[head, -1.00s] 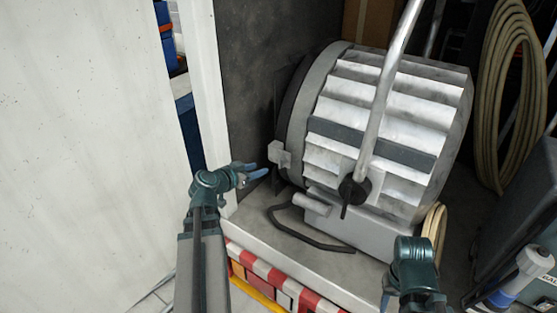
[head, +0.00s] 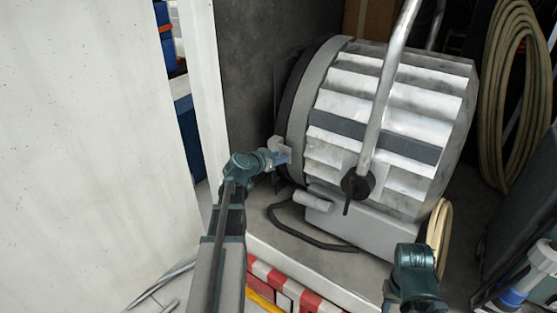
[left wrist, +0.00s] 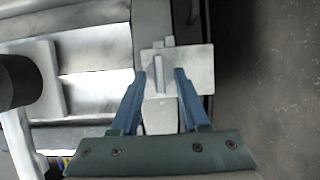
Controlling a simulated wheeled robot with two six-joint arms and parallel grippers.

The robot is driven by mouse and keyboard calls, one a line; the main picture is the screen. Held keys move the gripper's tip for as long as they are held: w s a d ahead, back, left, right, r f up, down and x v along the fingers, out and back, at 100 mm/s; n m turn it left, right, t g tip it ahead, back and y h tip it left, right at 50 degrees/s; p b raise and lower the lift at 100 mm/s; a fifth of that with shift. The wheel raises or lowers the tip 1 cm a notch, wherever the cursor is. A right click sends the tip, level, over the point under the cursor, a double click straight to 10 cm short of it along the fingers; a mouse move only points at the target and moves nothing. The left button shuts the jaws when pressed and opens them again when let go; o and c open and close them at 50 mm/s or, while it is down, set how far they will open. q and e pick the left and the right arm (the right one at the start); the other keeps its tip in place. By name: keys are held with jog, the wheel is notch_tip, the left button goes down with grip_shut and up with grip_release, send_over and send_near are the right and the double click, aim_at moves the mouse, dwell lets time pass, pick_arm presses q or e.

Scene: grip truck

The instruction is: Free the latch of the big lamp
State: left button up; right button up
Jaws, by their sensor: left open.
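The big lamp (head: 395,85) is a large ribbed silver drum lying on the truck bed, with a grey front rim. Its latch (head: 277,146) is a small pale block on the left edge of the rim. In the left wrist view the latch (left wrist: 177,70) is a light plate with a small upright fin. My left gripper (head: 284,156) is at the latch; in the left wrist view its two blue fingers (left wrist: 160,90) are open, one on each side of the latch's lower part. Contact cannot be told. My right arm shows at the lower right, but its fingers are not clear.
A grey bail arm (head: 390,80) with a black knob (head: 357,184) crosses the lamp's side. A black cable (head: 305,240) lies on the bed below it. A white panel (head: 90,150) stands left of my arm. Coiled hoses (head: 490,110) hang at right.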

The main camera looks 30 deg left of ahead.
pick_arm(q)
jog(key=shift+c, duration=0.2)
grip_shut()
dwell(0.4)
jog(key=shift+a+f+n+t+h+b, duration=0.2)
jog(key=shift+n+t+h+b, duration=0.2)
jog(key=shift+n+h+b, duration=1.15)
jog(key=shift+a+f+n+t+h+b, duration=0.15)
jog(key=shift+f+n+t+h+b, duration=0.4)
jog(key=shift+n+b, duration=1.7)
jog(key=shift+a+r+n+t+h+b, duration=0.2)
jog(key=shift+n+h+b, duration=0.95)
jog(key=shift+n, duration=1.65)
jog(key=shift+h, duration=0.25)
